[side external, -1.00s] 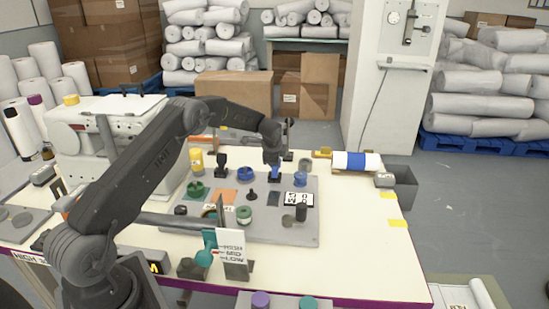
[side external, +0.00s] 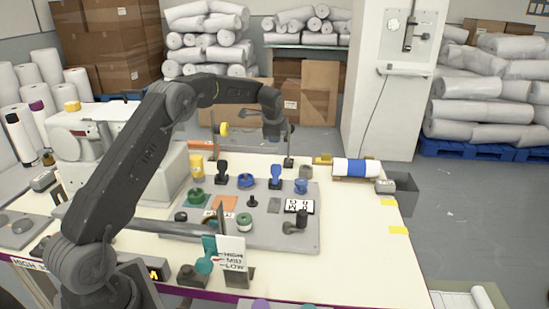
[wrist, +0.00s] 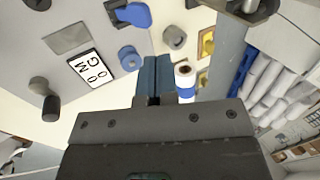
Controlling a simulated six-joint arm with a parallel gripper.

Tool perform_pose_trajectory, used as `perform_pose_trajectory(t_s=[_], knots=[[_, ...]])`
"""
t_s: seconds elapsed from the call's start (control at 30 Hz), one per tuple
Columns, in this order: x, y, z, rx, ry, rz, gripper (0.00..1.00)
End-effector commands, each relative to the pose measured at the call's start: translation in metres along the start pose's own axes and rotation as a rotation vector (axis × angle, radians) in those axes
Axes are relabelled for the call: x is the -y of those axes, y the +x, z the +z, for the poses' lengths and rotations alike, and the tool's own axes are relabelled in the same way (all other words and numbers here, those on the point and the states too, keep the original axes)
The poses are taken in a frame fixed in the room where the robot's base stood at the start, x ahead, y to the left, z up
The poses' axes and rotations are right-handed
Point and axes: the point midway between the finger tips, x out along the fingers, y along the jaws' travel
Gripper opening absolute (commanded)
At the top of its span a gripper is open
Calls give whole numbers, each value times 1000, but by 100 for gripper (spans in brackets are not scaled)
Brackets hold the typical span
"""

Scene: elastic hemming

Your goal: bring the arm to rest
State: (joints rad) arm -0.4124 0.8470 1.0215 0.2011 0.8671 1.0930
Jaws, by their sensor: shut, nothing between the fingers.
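My gripper (side external: 272,136) hangs in the air above the far edge of the grey board (side external: 262,238), clear of everything on it. In the wrist view, its two blue-grey fingers (wrist: 155,76) are pressed together with nothing between them. A blue-handled stamp (side external: 276,176) stands upright on the board below my gripper, apart from it. It also shows near the top of the wrist view (wrist: 133,14).
The board also holds a blue round piece (side external: 301,186), a dark-handled stamp (side external: 222,172) and a printed card (side external: 299,206).

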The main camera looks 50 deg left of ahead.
Motion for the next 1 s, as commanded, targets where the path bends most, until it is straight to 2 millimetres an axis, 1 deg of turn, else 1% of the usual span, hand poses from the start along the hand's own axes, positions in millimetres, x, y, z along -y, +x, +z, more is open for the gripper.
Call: perform_pose_trajectory(t_s=[0.07, 0.17, 0.2, 0.27, 0.3, 0.37, 0.4, 0.47, 0.5, 0.57, 0.6, 0.67, 0.7, 0.77, 0.8, 0.83, 0.87, 0.9, 0.97, 1.0], knots=[[-1, -16, -5, -10, -15, -5, 0], [-11, -50, -13, -31, -61, -6, 0], [-18, -68, -16, -42, -86, -5, 0], [-31, -97, -21, -59, -130, -3, 0], [-42, -116, -24, -72, -163, 1, 0], [-60, -143, -26, -91, -211, 8, 0], [-72, -161, -26, -103, -243, 12, 0], [-92, -186, -25, -121, -290, 20, 0], [-106, -202, -24, -133, -322, 26, 0], [-128, -223, -20, -150, -369, 36, 0], [-144, -236, -17, -161, -400, 44, 0], [-167, -254, -12, -178, -447, 57, 0], [-184, -266, -7, -189, -478, 66, 0], [-209, -280, 1, -204, -524, 80, 0], [-226, -288, 7, -215, -555, 91, 0], [-238, -293, 12, -222, -579, 99, 0], [-251, -298, 17, -229, -602, 108, 0], [-268, -303, 24, -237, -632, 120, 0], [-293, -308, 34, -250, -676, 138, 0], [-309, -311, 41, -258, -705, 150, 0]])
